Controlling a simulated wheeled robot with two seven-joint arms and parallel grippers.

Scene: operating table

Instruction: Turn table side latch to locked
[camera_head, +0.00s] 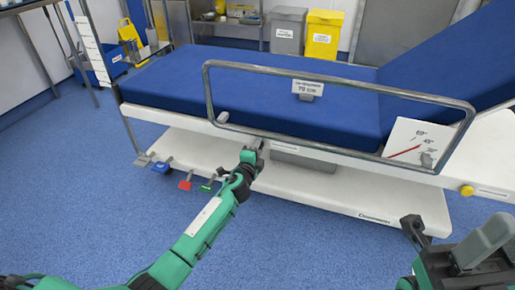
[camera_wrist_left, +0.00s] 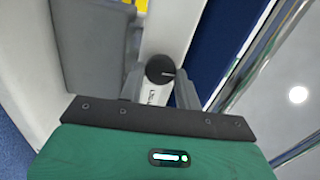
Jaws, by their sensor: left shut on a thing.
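The operating table has a blue padded top (camera_head: 250,93) and a white side frame (camera_head: 330,157). My left gripper (camera_head: 256,146) reaches the table's near side, below the side rail. In the left wrist view, a dark round latch knob (camera_wrist_left: 160,69) with a thin light mark lies between the two grey fingers of that gripper (camera_wrist_left: 160,88). The gripper is shut on the knob. A label (camera_wrist_left: 150,96) with small dark lettering is beside the knob, too small to read. My right gripper (camera_head: 450,245) is at the lower right, away from the table; its jaw opening is unclear.
A metal side rail (camera_head: 340,79) runs above my left gripper. Coloured pedals, including a red one (camera_head: 185,184) and a green one (camera_head: 207,187), stick out near the floor. A white base (camera_head: 345,195) lies under the table. The blue floor (camera_head: 60,180) at left is clear.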

